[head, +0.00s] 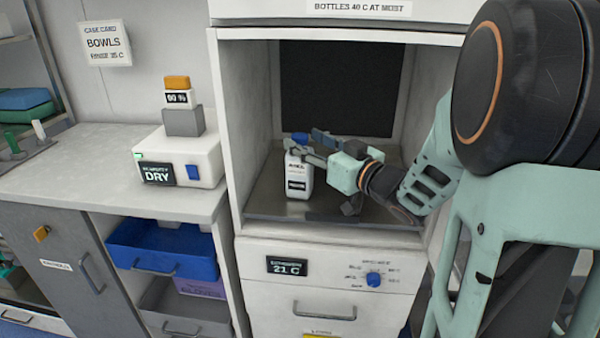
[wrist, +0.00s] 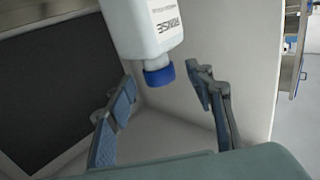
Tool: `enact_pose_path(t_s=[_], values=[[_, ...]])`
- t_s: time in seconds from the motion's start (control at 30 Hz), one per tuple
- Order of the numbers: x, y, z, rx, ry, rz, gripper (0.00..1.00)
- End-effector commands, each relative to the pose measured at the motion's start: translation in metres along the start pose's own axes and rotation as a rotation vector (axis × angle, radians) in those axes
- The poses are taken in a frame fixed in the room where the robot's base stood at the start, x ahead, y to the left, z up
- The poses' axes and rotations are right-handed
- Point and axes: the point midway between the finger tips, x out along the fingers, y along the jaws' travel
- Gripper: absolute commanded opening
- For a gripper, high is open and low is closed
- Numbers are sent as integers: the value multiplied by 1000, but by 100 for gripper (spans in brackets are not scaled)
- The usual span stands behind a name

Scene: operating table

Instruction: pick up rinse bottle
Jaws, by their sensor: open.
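The rinse bottle (head: 298,180) is white with a blue cap and a printed label. It stands upright inside the open warming cabinet, left of the middle of the shelf. My gripper (head: 306,146) reaches in from the right at the height of the bottle's top and partly covers it. In the wrist view the bottle (wrist: 146,28) appears upside down, its blue cap (wrist: 159,76) between the spread fingertips of my gripper (wrist: 160,80). The fingers are open, with gaps visible on both sides of the cap.
The cabinet's left wall (head: 250,130) is close to the bottle. The shelf (head: 350,215) has bare room in front. A control panel with a blue knob (head: 374,279) is below. A humidity box (head: 205,160) stands on the left counter, above an open blue drawer (head: 165,250).

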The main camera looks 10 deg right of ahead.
Motion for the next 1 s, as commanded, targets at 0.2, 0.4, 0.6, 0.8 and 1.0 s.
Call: enact_pose_path(t_s=[0.2, 0.4, 0.6, 0.8, 1.0], values=[[26, 0, 0, 1, 0, 0, 49], [28, 0, 0, 0, -1, 1, 49], [28, 0, 0, 0, -1, 1, 32], [28, 0, 0, 0, -1, 1, 10], [28, 0, 0, 0, -1, 2, 0]])
